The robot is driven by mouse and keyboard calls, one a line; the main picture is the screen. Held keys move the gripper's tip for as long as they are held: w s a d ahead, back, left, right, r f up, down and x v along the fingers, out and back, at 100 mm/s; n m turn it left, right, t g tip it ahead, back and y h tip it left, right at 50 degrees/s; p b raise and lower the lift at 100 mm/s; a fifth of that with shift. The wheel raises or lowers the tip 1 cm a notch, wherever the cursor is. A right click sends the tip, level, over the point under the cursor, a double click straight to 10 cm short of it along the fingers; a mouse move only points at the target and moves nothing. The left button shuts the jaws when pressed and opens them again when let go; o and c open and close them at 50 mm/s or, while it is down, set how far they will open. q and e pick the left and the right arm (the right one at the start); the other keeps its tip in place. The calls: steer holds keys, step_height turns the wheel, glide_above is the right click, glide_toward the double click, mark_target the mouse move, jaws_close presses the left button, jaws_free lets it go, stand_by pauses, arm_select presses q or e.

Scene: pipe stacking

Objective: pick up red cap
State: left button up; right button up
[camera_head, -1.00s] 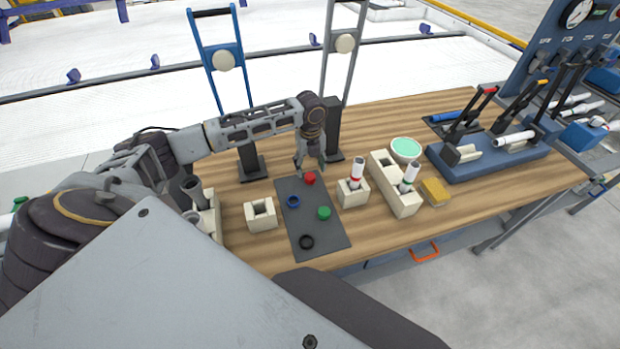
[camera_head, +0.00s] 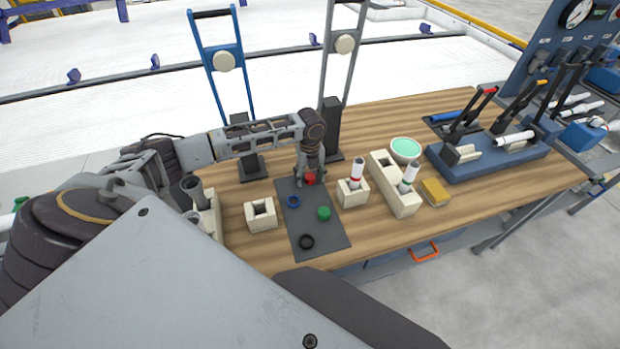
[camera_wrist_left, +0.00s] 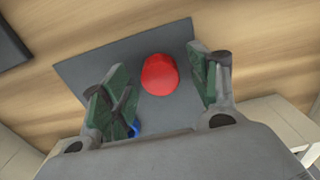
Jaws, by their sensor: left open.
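The red cap (camera_head: 310,179) lies at the far end of a dark grey mat (camera_head: 318,238) on the wooden table. My left gripper (camera_head: 311,182) is low over that end of the mat, right at the cap. My right gripper is not in view.
On the mat are a blue ring (camera_head: 293,201), a green cap (camera_head: 324,213) and a black ring (camera_head: 306,242). A beige block (camera_head: 260,215) stands left, and beige holders with white-and-grey pipes (camera_head: 352,193) stand right. Two tall presses (camera_head: 333,130) rise behind.

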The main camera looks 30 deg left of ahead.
mark_target(310, 176)
arm_select(q)
steer(key=shift+c, duration=0.2)
steer(key=c, duration=0.8)
steer(key=shift+r, duration=0.1)
step_height(310, 176, up, 10)
stand_by(0.4)
stand_by(0.5)
